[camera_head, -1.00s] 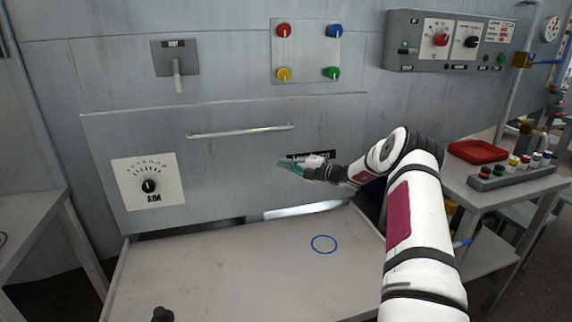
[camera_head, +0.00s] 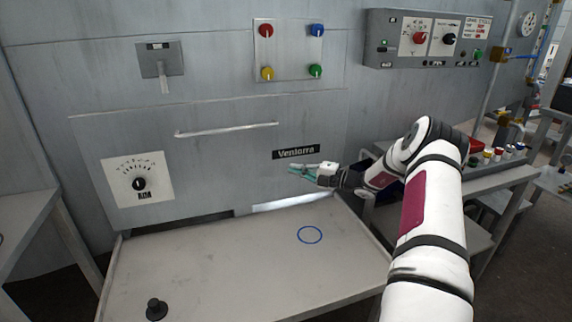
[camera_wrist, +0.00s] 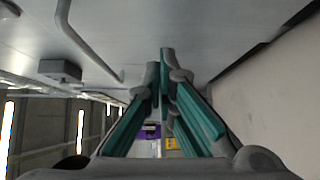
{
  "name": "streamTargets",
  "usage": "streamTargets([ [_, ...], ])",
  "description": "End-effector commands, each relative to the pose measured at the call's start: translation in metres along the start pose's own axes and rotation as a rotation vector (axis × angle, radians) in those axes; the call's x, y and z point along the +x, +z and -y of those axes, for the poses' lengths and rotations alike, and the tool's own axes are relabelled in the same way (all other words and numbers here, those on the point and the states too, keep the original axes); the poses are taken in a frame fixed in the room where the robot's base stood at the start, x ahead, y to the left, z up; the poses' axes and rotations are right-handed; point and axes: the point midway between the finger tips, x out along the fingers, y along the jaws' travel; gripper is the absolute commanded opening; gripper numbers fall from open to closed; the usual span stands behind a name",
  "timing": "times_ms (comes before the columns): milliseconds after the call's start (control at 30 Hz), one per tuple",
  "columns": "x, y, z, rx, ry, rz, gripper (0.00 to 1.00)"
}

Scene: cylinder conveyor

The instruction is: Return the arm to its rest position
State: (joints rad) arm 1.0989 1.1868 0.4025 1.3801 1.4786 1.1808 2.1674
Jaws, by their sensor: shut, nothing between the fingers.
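My gripper (camera_head: 296,171) has teal fingers and is shut and empty. In the head view it points left, in front of the machine's front panel just below the "Ventorra" label (camera_head: 296,152), above the far right part of the table. My white arm reaches up from the bottom right and bends at the elbow. In the wrist view the teal fingers (camera_wrist: 165,62) come together at the tips, with nothing between them.
A grey table (camera_head: 215,265) lies below, with a blue ring mark (camera_head: 310,235) and a black knob (camera_head: 156,309). The panel carries a horizontal handle (camera_head: 226,129) and a dial (camera_head: 139,184). A side table at right holds a red tray and a rack of coloured caps (camera_head: 497,155).

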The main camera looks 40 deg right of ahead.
Motion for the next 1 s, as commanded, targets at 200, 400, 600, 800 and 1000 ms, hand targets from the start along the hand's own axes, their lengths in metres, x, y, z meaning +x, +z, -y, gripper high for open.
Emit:
streamTargets([
  [200,-0.011,0.0,0.0,0.0,0.0,0.0,0.0],
  [400,-0.007,-0.005,-0.004,-0.021,-0.007,-0.016,0.0],
  [600,0.028,-0.064,-0.043,-0.273,-0.08,-0.201,0.0],
  [800,0.054,-0.165,-0.092,-0.697,-0.145,-0.51,0.0],
  [1000,0.051,-0.262,-0.13,-1.107,-0.136,-0.825,0.0],
])
